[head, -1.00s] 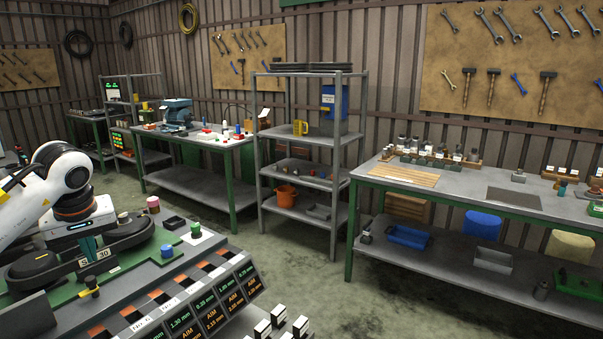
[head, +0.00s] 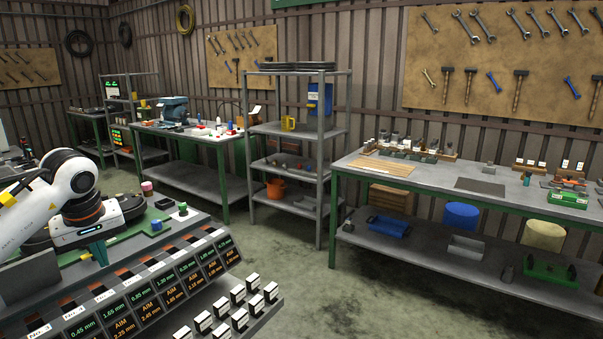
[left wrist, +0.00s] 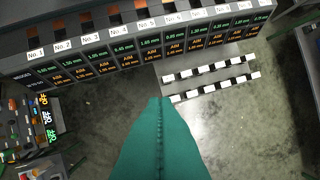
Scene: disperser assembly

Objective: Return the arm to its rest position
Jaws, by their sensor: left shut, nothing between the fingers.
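My left arm comes in at the left of the head view. Its left gripper (head: 98,252) points down over the near bench, with its teal fingers partly cut off from sight behind the bench's raised parts. In the left wrist view the teal fingers (left wrist: 160,112) are pressed together with nothing between them. Below them are the rack of slots (left wrist: 130,45) with number tags and millimetre labels, and the floor. My right gripper is in neither view.
The labelled rack (head: 150,290) and rows of small white-and-black blocks (head: 235,308) lie close in front. A pink cylinder (head: 147,187) and a green-capped piece (head: 183,209) stand on the near bench. Open floor (head: 300,275) separates it from the long workbench (head: 420,186) and grey shelf (head: 300,131).

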